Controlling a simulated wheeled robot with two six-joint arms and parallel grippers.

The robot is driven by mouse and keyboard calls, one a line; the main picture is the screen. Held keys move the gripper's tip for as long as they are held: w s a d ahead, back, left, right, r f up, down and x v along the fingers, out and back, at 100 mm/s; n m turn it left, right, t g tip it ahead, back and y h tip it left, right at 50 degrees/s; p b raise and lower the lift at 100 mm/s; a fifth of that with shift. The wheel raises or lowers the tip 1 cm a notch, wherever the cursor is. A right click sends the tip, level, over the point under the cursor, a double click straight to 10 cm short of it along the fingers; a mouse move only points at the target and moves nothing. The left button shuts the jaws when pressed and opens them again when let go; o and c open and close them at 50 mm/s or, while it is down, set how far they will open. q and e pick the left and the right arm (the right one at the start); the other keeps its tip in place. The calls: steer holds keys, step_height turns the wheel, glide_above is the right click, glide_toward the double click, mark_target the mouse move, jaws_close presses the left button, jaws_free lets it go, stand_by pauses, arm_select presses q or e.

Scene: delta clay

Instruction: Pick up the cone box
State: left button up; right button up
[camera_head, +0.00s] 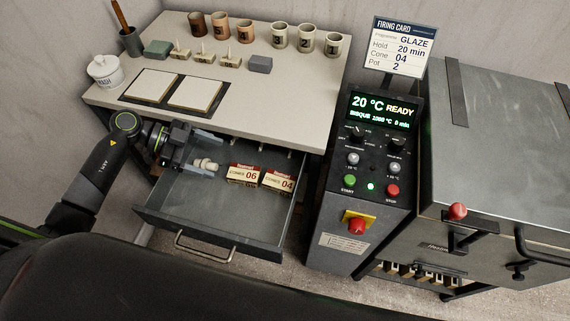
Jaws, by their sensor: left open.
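Two small cone boxes, white with red and cream labels, lie side by side in the open drawer (190,225). The left cone box reads 06 (243,174) and the right cone box reads 04 (279,180). My left gripper (207,166) is open over the left part of the drawer, to the left of the 06 box and apart from it. Small pale pieces show at its fingertips; I cannot tell whether they lie in the drawer or belong to the gripper. My right gripper is not in view.
The table (240,118) above the drawer holds several cups, two pale tiles, a lidded jar (104,72) and small blocks. The control panel (372,150) and kiln (500,150) stand to the right. A firing card (396,47) reads Cone 04.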

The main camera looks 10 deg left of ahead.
arm_select(q)
glide_toward(279, 179)
steer(key=shift+p+x, duration=0.45)
steer(key=shift+x, duration=0.35)
steer(key=shift+d+f, duration=0.1)
steer(key=shift+d, duration=0.45)
steer(key=x, duration=0.5)
steer(key=shift+w+f, duration=0.1)
steer(key=shift+f, duration=0.1)
steer(key=c, duration=1.3)
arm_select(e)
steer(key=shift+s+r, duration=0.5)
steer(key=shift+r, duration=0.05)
